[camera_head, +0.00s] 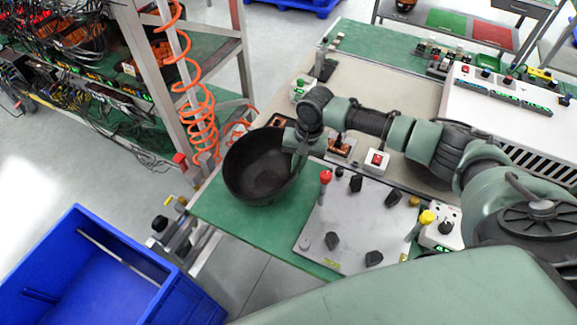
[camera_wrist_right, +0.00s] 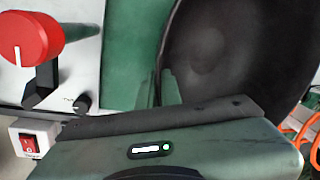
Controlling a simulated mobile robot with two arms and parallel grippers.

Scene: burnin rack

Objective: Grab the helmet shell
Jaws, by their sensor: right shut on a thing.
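The helmet shell is a black, hollow bowl (camera_head: 262,170) at the left end of the green-topped bench (camera_head: 224,207), with its open side facing up. My right gripper (camera_head: 298,150) is at the shell's right rim, shut on it. In the right wrist view the dark inside of the shell (camera_wrist_right: 235,55) fills the upper right, and the gripper body (camera_wrist_right: 170,140) covers the bottom. I cannot tell whether the shell touches the bench. My left gripper is not in view.
A grey fixture plate (camera_head: 345,225) with black knobs and a red-topped post (camera_head: 325,178) stands right of the shell. A red switch box (camera_head: 377,160) sits behind it. A blue crate (camera_head: 95,270) is on the floor at lower left. An orange coiled hose (camera_head: 200,120) hangs by the rack.

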